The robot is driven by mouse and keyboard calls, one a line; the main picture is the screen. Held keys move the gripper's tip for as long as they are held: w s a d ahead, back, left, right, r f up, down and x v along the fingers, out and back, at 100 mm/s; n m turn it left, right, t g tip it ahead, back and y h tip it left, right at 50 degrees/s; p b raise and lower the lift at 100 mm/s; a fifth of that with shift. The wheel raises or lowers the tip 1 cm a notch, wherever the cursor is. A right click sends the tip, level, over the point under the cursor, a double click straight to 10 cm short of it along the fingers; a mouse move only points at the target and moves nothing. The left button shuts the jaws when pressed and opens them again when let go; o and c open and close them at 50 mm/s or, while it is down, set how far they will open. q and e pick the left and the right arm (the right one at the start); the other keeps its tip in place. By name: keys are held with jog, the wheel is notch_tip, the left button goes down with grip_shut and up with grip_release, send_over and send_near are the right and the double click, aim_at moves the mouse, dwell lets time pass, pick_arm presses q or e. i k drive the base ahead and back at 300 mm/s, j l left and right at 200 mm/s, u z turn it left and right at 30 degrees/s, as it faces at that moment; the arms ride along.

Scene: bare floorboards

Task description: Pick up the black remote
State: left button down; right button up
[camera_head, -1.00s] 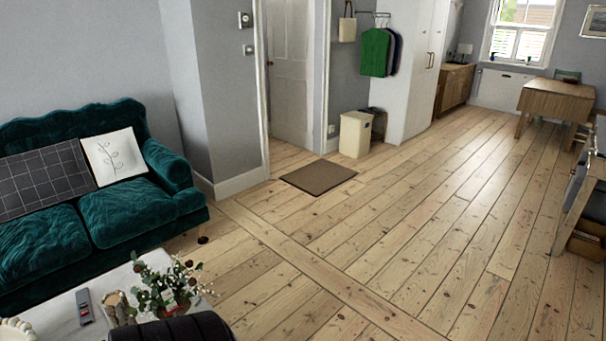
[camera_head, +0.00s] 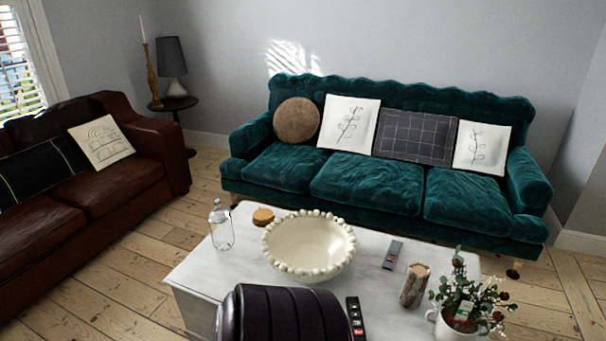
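A black remote (camera_head: 355,316) with a red mark lies on the white table, near the bottom of the head view. Its left side is close to a dark ribbed shape at the bottom edge, which covers part of the table. A second, grey remote (camera_head: 393,254) lies farther back on the white table (camera_head: 215,268), right of the bowl. Neither of my grippers shows in the view.
On the table stand a clear bottle (camera_head: 221,225), a beaded cream bowl (camera_head: 308,246), a small wooden-topped jar (camera_head: 263,217), a wood-like holder (camera_head: 414,286) and a potted plant (camera_head: 461,312). A green sofa (camera_head: 385,190) is behind; a brown sofa (camera_head: 85,215) is left.

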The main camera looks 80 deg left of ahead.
aim_at(348, 300)
jog(key=u, duration=1.85)
jog(key=l+u, duration=0.3)
